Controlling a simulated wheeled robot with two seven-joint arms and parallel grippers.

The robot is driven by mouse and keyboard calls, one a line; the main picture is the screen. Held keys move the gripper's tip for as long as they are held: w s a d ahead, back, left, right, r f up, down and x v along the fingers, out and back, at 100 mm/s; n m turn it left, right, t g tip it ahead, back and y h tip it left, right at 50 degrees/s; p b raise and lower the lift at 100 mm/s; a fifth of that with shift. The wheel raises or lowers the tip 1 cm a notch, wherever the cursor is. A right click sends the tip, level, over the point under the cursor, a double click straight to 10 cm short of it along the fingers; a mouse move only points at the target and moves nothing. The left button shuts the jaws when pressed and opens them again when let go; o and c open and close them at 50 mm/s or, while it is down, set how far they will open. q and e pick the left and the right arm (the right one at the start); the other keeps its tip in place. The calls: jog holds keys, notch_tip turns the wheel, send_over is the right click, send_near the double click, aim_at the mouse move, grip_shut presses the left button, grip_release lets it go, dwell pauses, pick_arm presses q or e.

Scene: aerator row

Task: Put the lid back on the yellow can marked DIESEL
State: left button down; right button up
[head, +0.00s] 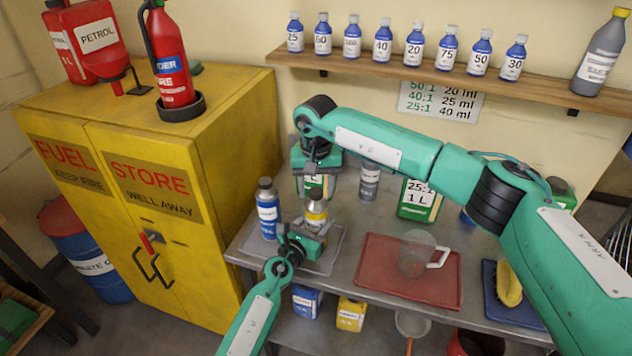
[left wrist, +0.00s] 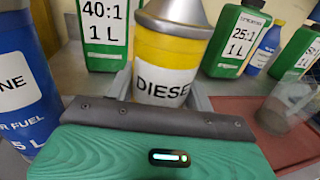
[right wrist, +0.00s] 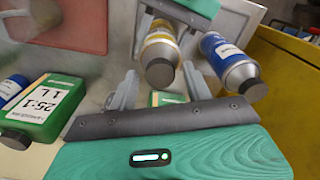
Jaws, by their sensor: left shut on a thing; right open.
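The yellow can marked DIESEL (left wrist: 165,60) stands upright with a silver cone top. It is also in the head view (head: 315,217) and the right wrist view (right wrist: 160,47). My left gripper (head: 312,230) is shut around the can's body from the front. A dark grey lid (right wrist: 160,73) shows at the can's top and appears to sit on it; I cannot tell whether it is tight. My right gripper (head: 316,196) is open above the can. Its fingers are on either side of the lid, apart from it. The can's top is partly hidden in the head view.
A blue bottle (head: 268,210) stands close left of the can on the grey tray (head: 335,240). A green 25:1 bottle (head: 418,203) stands farther right. A clear jug (head: 415,252) is on the red mat (head: 378,285). The yellow cabinet (head: 230,130) stands left of the bench.

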jog(key=c, duration=1)
